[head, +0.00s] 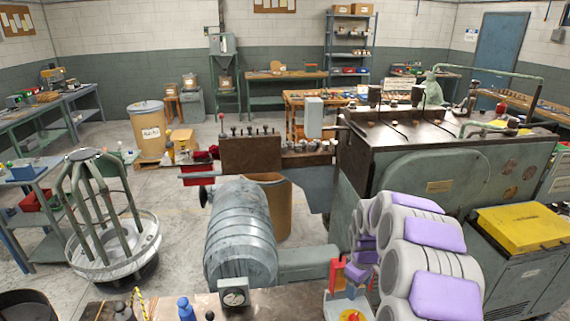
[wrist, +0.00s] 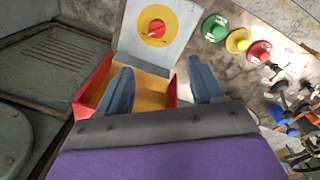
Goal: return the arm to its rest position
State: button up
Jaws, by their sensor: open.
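My arm, with pale grey links and purple pads, curves through the lower right of the head view. A pale panel with a red knob on a yellow disc (wrist: 155,27) stands just beyond the fingers; this knob also shows in the head view (head: 351,316).
Green, yellow and red round buttons (wrist: 238,40) lie at the right of the wrist view, with small loose parts nearby. The head view shows a ribbed grey motor (head: 240,235), a large green machine (head: 450,170), a yellow-topped cabinet (head: 522,228) and a wire reel stand (head: 112,225).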

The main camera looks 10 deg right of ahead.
jog(key=s+a+r+m+g+b, duration=0.1)
jog(key=s+a+r, duration=0.45)
jog(key=s, duration=0.35)
jog(key=s+a+r+m+b, duration=0.1)
jog(key=s+a+r+m, duration=0.1)
jog(key=s+a+r, duration=0.5)
jog(key=s+a+m+g+b, duration=0.1)
jog(key=s+a+m+b, duration=0.1)
jog(key=s, duration=2.1)
jog(key=shift+m+y, duration=0.3)
jog(key=shift+m, duration=0.6)
